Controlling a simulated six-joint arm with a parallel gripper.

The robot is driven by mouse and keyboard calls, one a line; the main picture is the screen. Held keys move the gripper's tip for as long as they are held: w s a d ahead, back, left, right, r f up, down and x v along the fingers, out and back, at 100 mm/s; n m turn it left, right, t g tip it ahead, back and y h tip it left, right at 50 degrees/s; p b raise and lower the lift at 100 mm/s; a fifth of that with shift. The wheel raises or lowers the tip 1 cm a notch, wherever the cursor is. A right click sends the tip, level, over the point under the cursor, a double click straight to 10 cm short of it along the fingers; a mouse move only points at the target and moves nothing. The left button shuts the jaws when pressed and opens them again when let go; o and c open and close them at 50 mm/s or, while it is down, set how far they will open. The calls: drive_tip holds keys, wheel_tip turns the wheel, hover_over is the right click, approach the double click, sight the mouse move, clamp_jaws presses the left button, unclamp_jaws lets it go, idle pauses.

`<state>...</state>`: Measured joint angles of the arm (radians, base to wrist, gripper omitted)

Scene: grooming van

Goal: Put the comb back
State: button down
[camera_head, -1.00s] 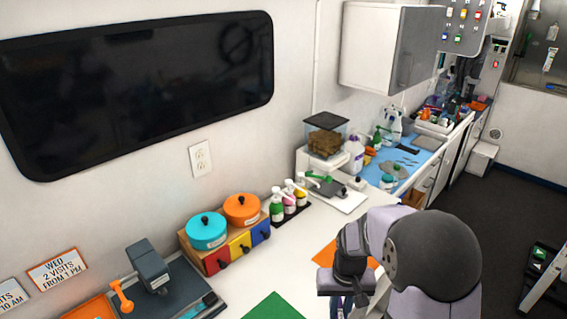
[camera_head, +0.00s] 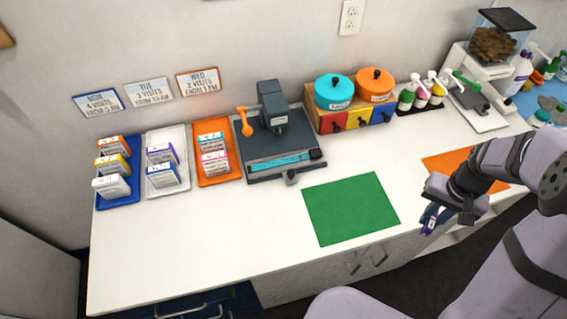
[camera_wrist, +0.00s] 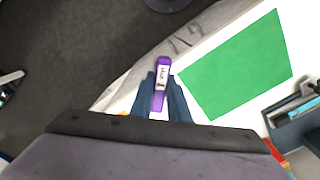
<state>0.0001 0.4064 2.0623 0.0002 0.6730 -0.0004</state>
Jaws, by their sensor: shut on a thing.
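My gripper (camera_head: 436,208) is at the front edge of the white counter, right of the green mat. It is shut on a slim purple item (camera_head: 429,224) with a white label. In the wrist view the purple item (camera_wrist: 162,82) sits between my dark blue fingers (camera_wrist: 160,92) and sticks out beyond them. No teeth show on it, so I cannot tell whether it is the comb. A long light-blue item (camera_head: 280,163) lies in the front of a dark grey device (camera_head: 262,140); its details are too small to tell.
The green mat (camera_head: 350,208) and an orange mat (camera_head: 455,165) lie on the white counter (camera_head: 220,240). Blue (camera_head: 130,191), white (camera_head: 184,186) and orange (camera_head: 228,174) trays hold small boxes at left. Coloured drawers (camera_head: 361,119) and pump bottles (camera_head: 421,97) stand at the back.

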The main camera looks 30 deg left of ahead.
drive_tip(key=a+f+n+b, duration=0.1)
drive_tip(key=a, duration=0.2)
drive_tip(key=a+f+n+b, duration=0.1)
drive_tip(key=a, duration=0.2)
drive_tip(key=a+f+n+b, duration=0.1)
drive_tip(key=a, duration=0.3)
drive_tip(key=shift+s+f+b, duration=0.25)
drive_tip(key=shift+s+b, duration=0.1)
drive_tip(key=a, duration=0.2)
drive_tip(key=a+n+b, duration=0.1)
drive_tip(key=a, duration=0.2)
drive_tip(key=a+n+b, duration=0.1)
drive_tip(key=a, duration=0.1)
drive_tip(key=shift+w+a+f, duration=0.2)
drive_tip(key=shift+w, duration=0.2)
drive_tip(key=n, duration=0.1)
approach(340, 202)
drive_tip(key=shift+w+d+b, duration=0.2)
drive_tip(key=shift+w+b, duration=0.15)
drive_tip(key=shift+b, duration=0.1)
drive_tip(key=r+n, duration=0.3)
drive_tip(key=r, duration=0.1)
drive_tip(key=shift+s+a, duration=0.15)
drive_tip(key=shift+s, duration=0.15)
drive_tip(key=shift+f, duration=0.15)
drive_tip(key=shift+f+p, duration=1.5)
drive_tip(key=shift+f, duration=3.4)
